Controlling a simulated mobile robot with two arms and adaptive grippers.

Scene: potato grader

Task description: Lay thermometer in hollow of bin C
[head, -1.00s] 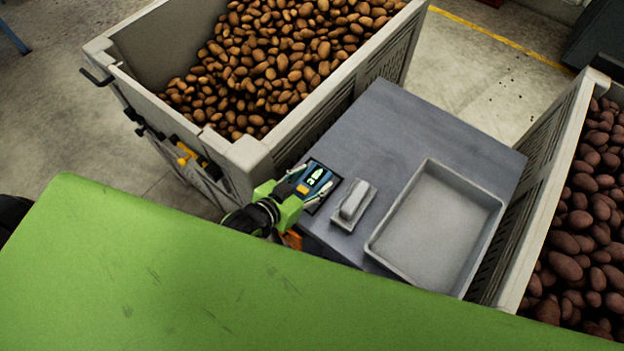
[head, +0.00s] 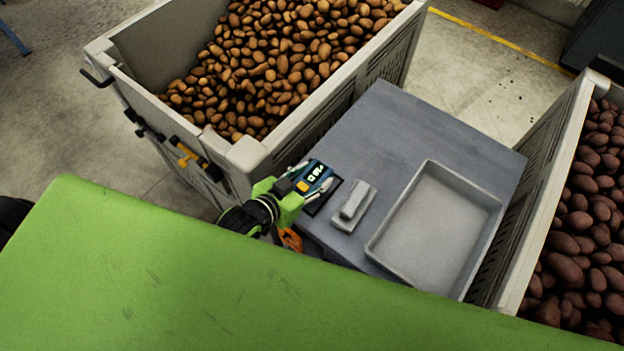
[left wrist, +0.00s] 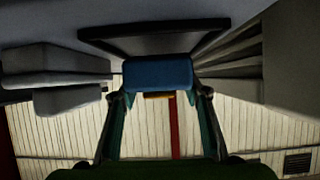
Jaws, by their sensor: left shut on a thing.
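The thermometer (head: 316,172), a blue handheld device with a lit green display, is between the fingers of my left gripper (head: 309,180). The fingers are shut on its sides, and it is held just above a dark pad (head: 333,189) on the grey table. In the left wrist view the thermometer (left wrist: 158,73) shows as a blue block between the fingers, with an orange part below. One bin of light brown potatoes (head: 250,153) stands at upper left; another of darker potatoes (head: 548,190) stands at right. No bin letter is readable, and I cannot make out a clear hollow. My right gripper is out of view.
A grey block-like object (head: 353,206) lies on the table (head: 400,125) beside the pad. An empty grey tray (head: 492,237) lies to its right. The left bin's wall rises close to my left gripper. A green surface (head: 150,270) fills the foreground.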

